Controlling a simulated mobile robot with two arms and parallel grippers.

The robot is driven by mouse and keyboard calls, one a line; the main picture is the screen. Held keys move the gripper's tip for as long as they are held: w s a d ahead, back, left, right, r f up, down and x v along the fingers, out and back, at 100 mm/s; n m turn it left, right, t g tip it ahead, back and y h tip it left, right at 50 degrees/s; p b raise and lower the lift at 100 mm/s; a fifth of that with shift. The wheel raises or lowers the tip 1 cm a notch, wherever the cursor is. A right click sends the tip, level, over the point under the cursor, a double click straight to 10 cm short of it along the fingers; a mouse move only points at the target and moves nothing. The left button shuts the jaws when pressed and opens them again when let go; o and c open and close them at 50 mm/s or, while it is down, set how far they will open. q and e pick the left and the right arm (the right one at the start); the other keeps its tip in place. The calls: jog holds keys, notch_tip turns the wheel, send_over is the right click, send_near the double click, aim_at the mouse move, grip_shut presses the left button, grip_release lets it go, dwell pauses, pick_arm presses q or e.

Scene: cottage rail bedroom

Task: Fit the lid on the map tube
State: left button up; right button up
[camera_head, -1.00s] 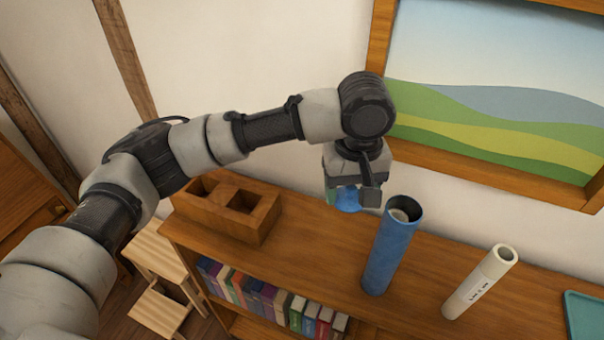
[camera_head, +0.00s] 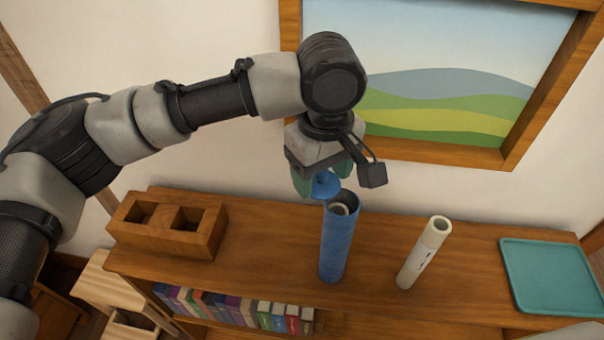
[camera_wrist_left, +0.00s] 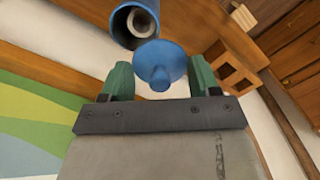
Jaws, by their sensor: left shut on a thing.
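The blue map tube (camera_head: 336,245) stands upright on the wooden shelf top, its mouth open and a pale roll inside; the mouth also shows at the top of the left wrist view (camera_wrist_left: 122,28). My left gripper (camera_head: 323,180) is shut on the blue lid (camera_head: 326,188), a round disc with a knob. In the left wrist view the lid (camera_wrist_left: 160,62) sits between the green fingers, knob towards the gripper. The lid is above and slightly left of the tube's mouth in the head view, overlapping its edge; the exact gap cannot be told. My right gripper is not in view.
A white labelled tube (camera_head: 424,252) stands right of the blue tube. A wooden box with two compartments (camera_head: 165,240) stands at the left. A teal tray (camera_head: 553,275) lies at the right. A framed picture (camera_head: 440,80) hangs on the wall behind.

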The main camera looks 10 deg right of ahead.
pick_arm(q)
jog(key=shift+n, duration=0.5)
jog(key=d+r, duration=0.1)
jog(key=s+d+r+p, duration=0.1)
jog(key=d+r, duration=0.1)
jog(key=shift+s+d+r, duration=0.1)
jog(key=shift+d+r, duration=0.1)
jog(key=shift+d, duration=0.1)
jog(key=shift+f, duration=2.9)
jog(key=shift+p, duration=0.9)
